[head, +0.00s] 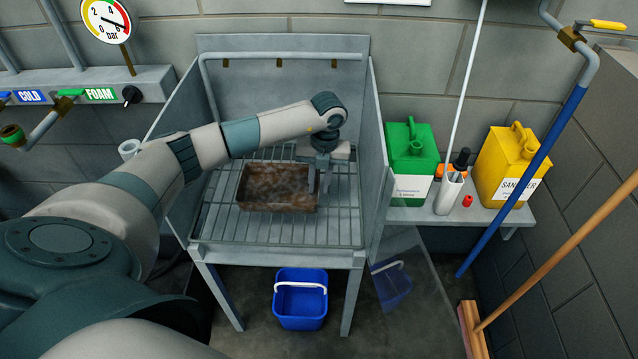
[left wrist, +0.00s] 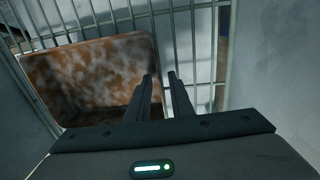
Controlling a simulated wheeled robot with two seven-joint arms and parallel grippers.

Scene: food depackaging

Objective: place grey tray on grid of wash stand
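The tray (head: 278,188) is a shallow rectangular pan with brown, blotchy soiling over its inside. It lies flat on the bar grid (head: 225,225) of the wash stand (head: 270,258), towards the back. My left gripper (head: 319,180) points down at the tray's right wall. In the left wrist view, the tray (left wrist: 90,75) is at the left, and the fingers (left wrist: 161,88) stand apart with a gap between them. One finger is over the tray's inner side and the other outside its right edge. Contact with the wall cannot be told. My right gripper is out of view.
Metal side panels (head: 372,150) and a back panel enclose the grid. A blue bucket (head: 300,298) stands below. A green canister (head: 409,150) and a yellow canister (head: 508,165) stand on the right shelf. The grid is bare in front of the tray.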

